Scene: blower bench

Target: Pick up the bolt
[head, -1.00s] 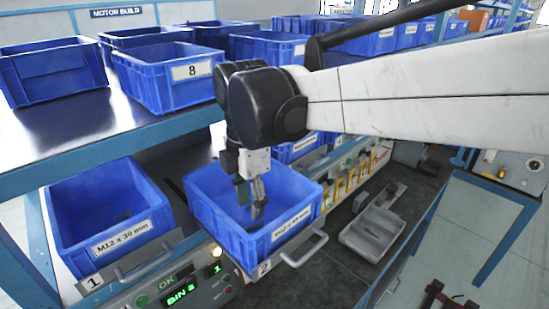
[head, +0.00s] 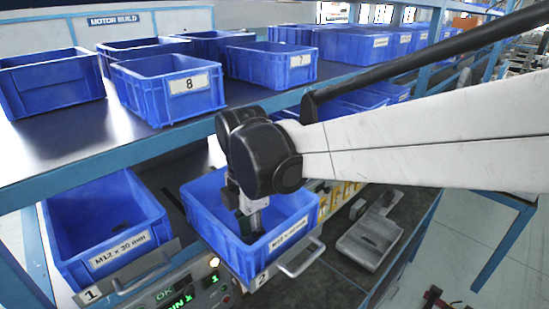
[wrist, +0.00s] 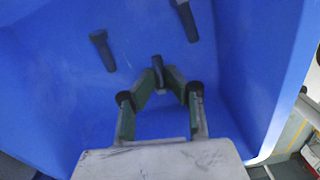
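In the wrist view a dark bolt (wrist: 157,64) shows between the fingertips of my gripper (wrist: 159,76). The fingers slope inward and look shut on it. Two more dark bolts lie apart on the blue floor above the fingers, one at the left (wrist: 102,50) and one at the top (wrist: 187,19). In the head view my gripper (head: 249,222) points down inside the blue bin numbered 2 (head: 279,237), and its fingertips are hard to make out. The bolt between the fingers cannot be made out there.
The bin marked M12 x 30 mm (head: 118,251) stands left of bin 2. A shelf edge (head: 110,160) with blue bins such as bin 8 (head: 170,91) runs above and behind. A grey tray (head: 368,243) lies on the bench at the right. Bin walls surround my gripper.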

